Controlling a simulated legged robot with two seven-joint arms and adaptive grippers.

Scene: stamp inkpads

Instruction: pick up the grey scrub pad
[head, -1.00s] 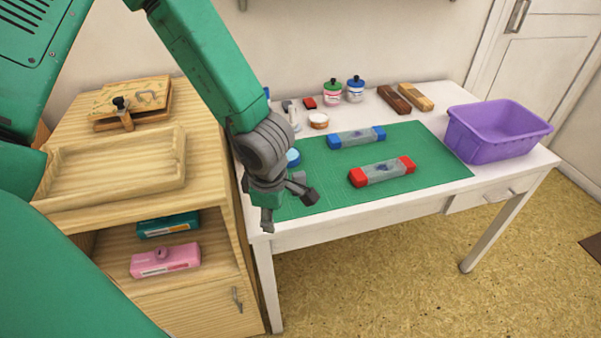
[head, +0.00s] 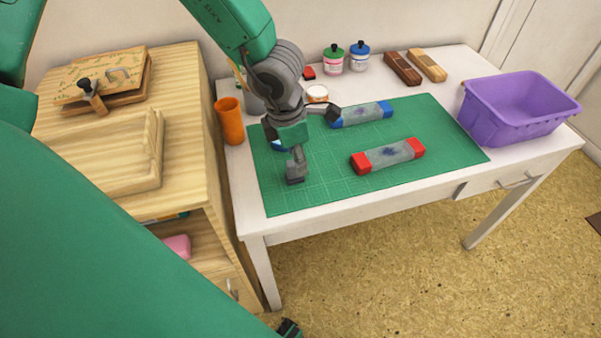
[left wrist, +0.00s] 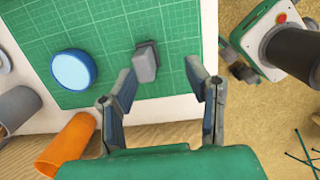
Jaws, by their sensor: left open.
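The grey scrub pad (left wrist: 146,62) lies on the green mat in the left wrist view, a small block with a darker grey end. It appears between and beyond the fingers of my left gripper (left wrist: 163,76), nearer the left finger. The fingers are spread and empty. In the head view my left gripper (head: 314,146) is over the left part of the mat. There I cannot tell the pad apart from the grey finger. A small dark piece at the bottom of the head view may be my right gripper (head: 290,328); its jaws cannot be made out.
A blue lid (left wrist: 73,70) and an orange cup (left wrist: 66,143) are close to the left gripper. The green mat (head: 340,185) also holds blue-ended (head: 361,114) and red-ended (head: 388,155) blocks. A purple bin (head: 518,112) stands at the right. The mat's front is clear.

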